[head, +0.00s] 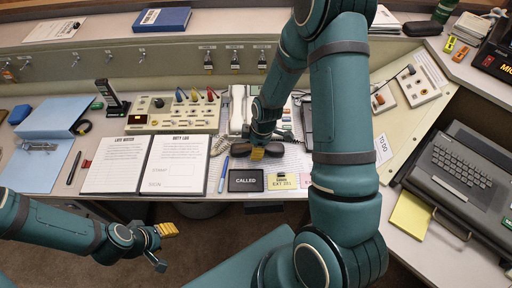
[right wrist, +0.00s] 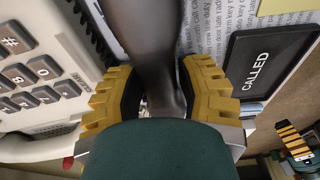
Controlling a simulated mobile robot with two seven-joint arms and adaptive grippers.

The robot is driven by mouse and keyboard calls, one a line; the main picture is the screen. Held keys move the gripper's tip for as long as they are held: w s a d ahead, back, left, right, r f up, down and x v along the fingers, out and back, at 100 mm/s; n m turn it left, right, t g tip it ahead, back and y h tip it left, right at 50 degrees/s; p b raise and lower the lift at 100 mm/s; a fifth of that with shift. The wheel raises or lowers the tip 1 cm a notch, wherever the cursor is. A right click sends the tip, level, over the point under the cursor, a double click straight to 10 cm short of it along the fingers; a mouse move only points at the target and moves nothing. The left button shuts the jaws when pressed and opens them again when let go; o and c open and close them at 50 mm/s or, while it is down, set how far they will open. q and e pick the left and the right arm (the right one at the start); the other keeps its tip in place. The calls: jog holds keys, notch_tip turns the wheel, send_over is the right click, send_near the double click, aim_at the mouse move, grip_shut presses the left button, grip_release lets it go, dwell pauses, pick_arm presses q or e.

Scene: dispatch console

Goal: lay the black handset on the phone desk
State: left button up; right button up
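The black handset (head: 275,150) lies left to right just in front of the white phone (head: 237,110) on the phone desk (head: 218,148). My right gripper (head: 260,146) is down over the handset's middle. In the right wrist view the yellow fingers of my right gripper (right wrist: 160,95) stand on both sides of the handset (right wrist: 147,40). The dark finger pads blend with the black handset, so I cannot tell whether they press on it. My left gripper (head: 162,246) is open and empty, low in front of the desk edge, away from the handset.
A CALLED sign (head: 245,180) and a blue pen (head: 224,174) lie at the desk's front, close to the right gripper. An open binder (head: 147,163) lies to the left. A switch panel (head: 172,113) stands behind it. A typewriter (head: 462,170) fills the right side.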

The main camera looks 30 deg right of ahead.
jog(key=shift+r, duration=0.1)
jog(key=shift+r, duration=0.25)
jog(key=r+p, duration=0.1)
jog(key=r, duration=0.2)
jog(key=d+r+p, duration=0.1)
jog(key=r, duration=0.3)
jog(key=s+r, duration=0.1)
jog(key=r, duration=0.2)
jog(key=shift+d+r+p, duration=0.2)
jog(key=shift+p, duration=0.2)
jog(key=shift+r, duration=0.55)
